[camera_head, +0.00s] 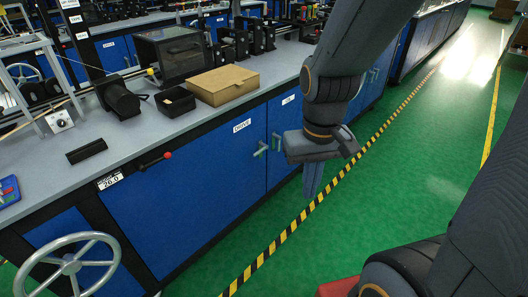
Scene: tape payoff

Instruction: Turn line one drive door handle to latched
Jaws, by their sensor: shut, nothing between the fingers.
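The blue drive door (190,190) carries a white label (242,125) reading DRIVE. Its small pale handle (262,149) is at the door's right edge, near the seam, and looks slanted. A second pale handle (277,142) is on the neighbouring blue door just right of the seam and looks more upright. Whether the drive handle is latched cannot be told. My gripper (312,192) points down in front of the cabinet, right of both handles and apart from them. Its fingers are together and hold nothing. It hides part of the neighbouring door.
A handwheel (70,266) stands at lower left. A cardboard box (222,88) and black tray (176,106) sit on the bench. Green floor (400,170) beside the striped line is clear.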

